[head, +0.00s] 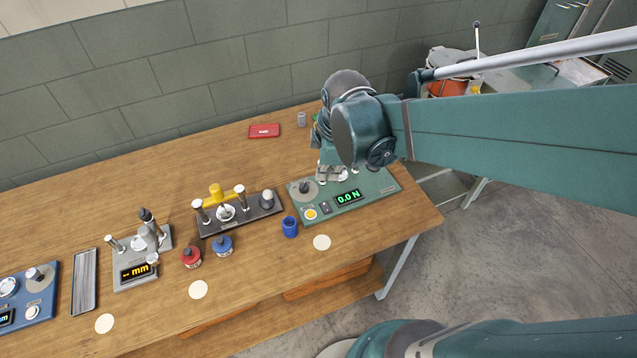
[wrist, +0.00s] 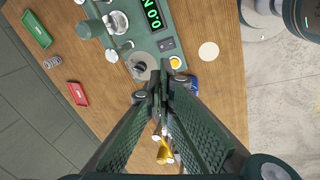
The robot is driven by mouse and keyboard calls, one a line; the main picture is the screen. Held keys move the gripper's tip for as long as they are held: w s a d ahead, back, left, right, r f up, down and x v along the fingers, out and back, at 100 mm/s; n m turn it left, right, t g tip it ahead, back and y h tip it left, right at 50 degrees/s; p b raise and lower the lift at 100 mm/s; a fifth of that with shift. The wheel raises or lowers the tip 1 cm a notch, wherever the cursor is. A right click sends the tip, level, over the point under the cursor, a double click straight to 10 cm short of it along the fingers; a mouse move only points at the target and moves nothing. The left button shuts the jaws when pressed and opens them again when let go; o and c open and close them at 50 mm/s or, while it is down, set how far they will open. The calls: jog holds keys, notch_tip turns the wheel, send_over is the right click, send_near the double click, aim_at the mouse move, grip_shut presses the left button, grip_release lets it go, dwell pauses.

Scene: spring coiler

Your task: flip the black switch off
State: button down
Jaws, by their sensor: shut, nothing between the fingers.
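The green force tester (head: 378,186) stands at the right end of the wooden table. Its display (head: 348,197) is lit and reads 0.0 N. The small black switch (head: 325,208) sits on its face between the display and a yellow button (head: 310,213). In the wrist view the switch (wrist: 166,44) shows beyond my gripper (wrist: 160,84), near the black knob on a grey disc (wrist: 140,67). My gripper is shut and empty, with its tips over the near edge of the tester and apart from the switch in the picture. In the head view my arm mostly hides the gripper.
A blue cup (head: 290,227) stands just left of the tester. A dark fixture with a yellow part (head: 217,192) stands farther left. A red case (head: 264,131) lies near the wall. A pale round disc (head: 321,242) lies on clear table in front.

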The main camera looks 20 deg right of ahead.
aim_at(325, 205)
jog(key=shift+w+d+f+n+g+p, duration=0.15)
jog(key=shift+w+d+f+n+g, duration=0.1)
jog(key=shift+f+n, duration=0.45)
jog(key=shift+w+d+f+n+g+p, duration=0.1)
jog(key=shift+w+d+f+n+g, duration=0.15)
jog(key=shift+f+n, duration=0.35)
jog(key=shift+w+d+f+n+g+p, duration=0.2)
jog(key=shift+f+n, duration=0.25)
jog(key=shift+n, duration=0.45)
jog(key=shift+f, duration=0.2)
jog(key=shift+w+f+b, duration=0.3)
jog(key=shift+f+b, duration=0.1)
jog(key=shift+f, duration=1.85)
jog(key=shift+w+f+b, duration=0.3)
jog(key=shift+f+b, duration=0.1)
jog(key=shift+f, duration=1.8)
jog(key=shift+w+f+b, duration=0.3)
jog(key=shift+f+b, duration=0.1)
jog(key=shift+f, duration=1.85)
jog(key=shift+f, duration=0.1)
